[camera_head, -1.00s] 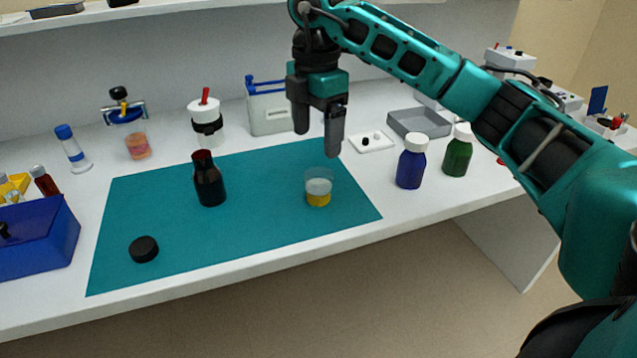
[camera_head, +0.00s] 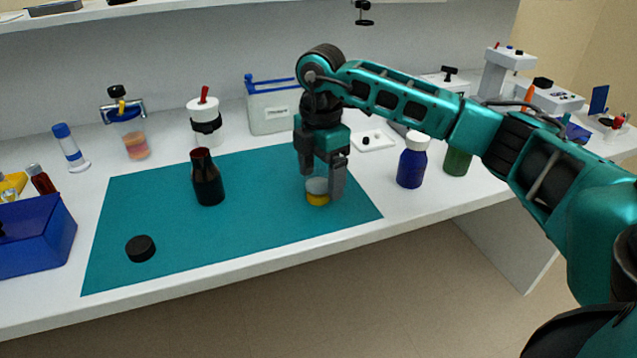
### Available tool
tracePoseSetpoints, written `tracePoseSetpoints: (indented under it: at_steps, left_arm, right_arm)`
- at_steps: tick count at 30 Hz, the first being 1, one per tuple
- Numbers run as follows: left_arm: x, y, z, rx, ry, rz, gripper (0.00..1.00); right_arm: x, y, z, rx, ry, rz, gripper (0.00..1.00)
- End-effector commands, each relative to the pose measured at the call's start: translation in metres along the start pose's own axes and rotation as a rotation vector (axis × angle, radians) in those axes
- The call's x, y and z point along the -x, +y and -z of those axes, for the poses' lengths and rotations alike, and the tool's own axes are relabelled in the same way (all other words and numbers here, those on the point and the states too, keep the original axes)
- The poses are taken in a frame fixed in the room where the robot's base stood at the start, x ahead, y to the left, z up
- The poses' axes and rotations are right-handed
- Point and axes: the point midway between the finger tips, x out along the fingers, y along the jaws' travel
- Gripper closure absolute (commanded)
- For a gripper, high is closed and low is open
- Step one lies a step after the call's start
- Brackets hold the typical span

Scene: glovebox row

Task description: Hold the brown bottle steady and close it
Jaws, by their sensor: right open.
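The brown bottle (camera_head: 208,180) stands upright and uncapped on the teal mat (camera_head: 250,228), left of the middle. A black cap (camera_head: 141,248) lies on the mat's front left part, apart from the bottle. My right gripper (camera_head: 322,188) is open and points down. Its fingers are at a small clear beaker (camera_head: 318,199) with yellow liquid on the right of the mat; one finger hides part of it. I cannot tell whether the fingers touch the beaker. My left gripper is not in view.
A blue box (camera_head: 38,238) is at the left edge. A blue bottle (camera_head: 411,165) and a green bottle (camera_head: 457,162) stand right of the mat. The mat's middle front is clear.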

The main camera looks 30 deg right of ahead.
Motion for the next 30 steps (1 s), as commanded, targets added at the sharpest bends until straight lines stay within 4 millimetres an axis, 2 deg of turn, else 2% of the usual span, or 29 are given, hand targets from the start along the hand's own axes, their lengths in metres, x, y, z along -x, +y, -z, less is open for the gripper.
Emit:
tracePoseSetpoints:
  at_steps: [1, 6, 17, 30]
  left_arm:
    - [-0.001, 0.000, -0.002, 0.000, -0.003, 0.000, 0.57]
    - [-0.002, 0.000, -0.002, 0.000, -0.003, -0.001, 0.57]
    - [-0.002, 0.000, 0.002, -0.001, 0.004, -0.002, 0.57]
    - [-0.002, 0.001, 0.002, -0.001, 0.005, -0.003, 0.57]
  right_arm:
    - [-0.010, -0.001, -0.002, -0.001, -0.001, 0.003, 0.17]
    - [-0.024, 0.000, -0.001, -0.001, -0.001, 0.001, 0.17]
    - [-0.024, 0.000, -0.001, 0.000, -0.001, -0.001, 0.18]
    - [-0.024, 0.000, -0.001, 0.000, -0.001, -0.001, 0.60]
